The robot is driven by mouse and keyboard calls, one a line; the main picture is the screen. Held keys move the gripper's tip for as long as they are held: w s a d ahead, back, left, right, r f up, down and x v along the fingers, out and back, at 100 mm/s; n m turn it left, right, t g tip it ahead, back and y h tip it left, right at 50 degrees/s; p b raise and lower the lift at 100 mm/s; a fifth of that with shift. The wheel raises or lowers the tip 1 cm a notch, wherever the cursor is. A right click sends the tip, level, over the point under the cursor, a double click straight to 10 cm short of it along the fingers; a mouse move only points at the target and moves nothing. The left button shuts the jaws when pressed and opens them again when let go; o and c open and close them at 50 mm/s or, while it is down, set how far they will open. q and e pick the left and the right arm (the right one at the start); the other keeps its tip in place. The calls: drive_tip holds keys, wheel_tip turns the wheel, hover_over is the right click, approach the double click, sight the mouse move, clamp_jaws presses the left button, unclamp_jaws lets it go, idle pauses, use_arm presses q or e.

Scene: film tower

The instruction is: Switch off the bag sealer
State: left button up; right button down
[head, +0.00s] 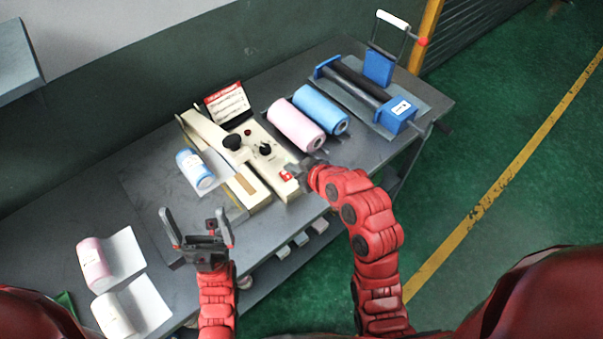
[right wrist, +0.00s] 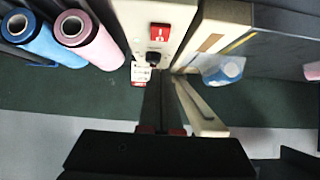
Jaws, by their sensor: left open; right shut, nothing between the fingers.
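The cream bag sealer (head: 275,155) stands mid-table in the head view, with a black dial (head: 265,149) and a red switch (head: 287,175) at its near end. In the right wrist view the red switch (right wrist: 159,33) shows on the sealer's body (right wrist: 157,12), beyond the dial (right wrist: 154,58). My right gripper (head: 297,170) is shut and empty, close beside the switch; I cannot tell whether it touches. Its dark fingers also show in the right wrist view (right wrist: 158,85). My left gripper (head: 198,230) is open and empty, left of the sealer near the table's front.
Pink (head: 296,125) and blue (head: 321,109) rolls lie right of the sealer, then a blue roller device (head: 398,115). A small blue-white roll (head: 194,168) is at the sealer's left. Pink (head: 93,264) and white (head: 113,314) rolls lie at the left. A sign (head: 228,104) stands behind the sealer.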

sight(289, 179)
drive_tip(key=f, duration=0.1)
drive_tip(key=w+f+p, duration=0.1)
drive_tip(key=a+f+p, duration=0.1)
drive_tip(key=shift+w+a+f, duration=0.1)
drive_tip(key=shift+w+f, duration=0.15)
drive_tip(key=shift+w, duration=0.05)
drive_tip(key=shift+f+p, duration=0.35)
drive_tip(key=shift+f, duration=0.3)
drive_tip(key=shift+w+a+f+g+h, duration=0.2)
drive_tip(key=shift+g+h, duration=0.1)
drive_tip(key=shift+g, duration=0.1)
drive_tip(key=shift+f, duration=0.1)
drive_tip(key=shift+b, duration=0.3)
